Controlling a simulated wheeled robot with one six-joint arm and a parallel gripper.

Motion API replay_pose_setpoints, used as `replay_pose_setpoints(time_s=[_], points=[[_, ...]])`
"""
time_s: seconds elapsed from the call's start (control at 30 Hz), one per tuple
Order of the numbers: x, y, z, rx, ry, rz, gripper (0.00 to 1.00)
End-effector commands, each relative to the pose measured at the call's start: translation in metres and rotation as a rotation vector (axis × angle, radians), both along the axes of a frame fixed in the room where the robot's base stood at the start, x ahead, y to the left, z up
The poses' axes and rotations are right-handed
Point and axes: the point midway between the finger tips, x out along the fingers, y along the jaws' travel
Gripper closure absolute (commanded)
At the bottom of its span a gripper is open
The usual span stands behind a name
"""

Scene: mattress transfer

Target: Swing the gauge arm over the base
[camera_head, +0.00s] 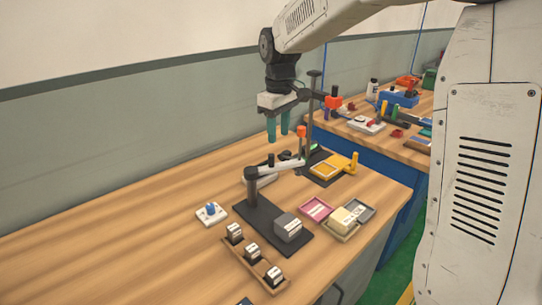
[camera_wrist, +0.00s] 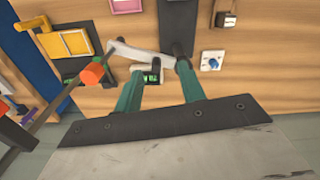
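The gauge arm (camera_head: 278,168) is a pale bar on a dark upright post (camera_head: 252,186). The post stands at the back end of a long dark base (camera_head: 262,222). The bar points right and back, away from the base, and carries an orange knob (camera_head: 302,131) at its far end. The wrist view also shows the bar (camera_wrist: 142,52), the orange knob (camera_wrist: 92,73) and part of the base (camera_wrist: 178,15). My gripper (camera_head: 278,138) hangs above and behind the arm. Its teal fingers (camera_wrist: 160,68) are apart with nothing held between them.
A grey block (camera_head: 288,228) sits on the base. A digital display (camera_wrist: 152,74) lies partly behind my fingers. A yellow fixture (camera_head: 334,166) is beside the knob. A rack of labelled blocks (camera_head: 252,252) and small trays (camera_head: 316,209) flank the base.

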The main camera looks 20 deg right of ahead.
Motion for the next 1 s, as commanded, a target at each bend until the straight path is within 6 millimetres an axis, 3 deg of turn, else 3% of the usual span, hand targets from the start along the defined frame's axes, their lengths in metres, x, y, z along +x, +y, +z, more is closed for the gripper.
replay_pose_setpoints(time_s=[0.1, 0.23, 0.37, 0.7, 1.0], points=[[0.027, 0.004, -0.017, 0.000, 0.011, 0.044, 0.60], [0.040, 0.005, -0.027, -0.001, 0.014, 0.068, 0.60], [0.043, 0.006, -0.038, -0.001, 0.015, 0.075, 0.60], [0.042, 0.006, -0.091, -0.001, 0.017, 0.073, 0.60], [0.042, 0.006, -0.106, -0.001, 0.013, 0.073, 0.60]])
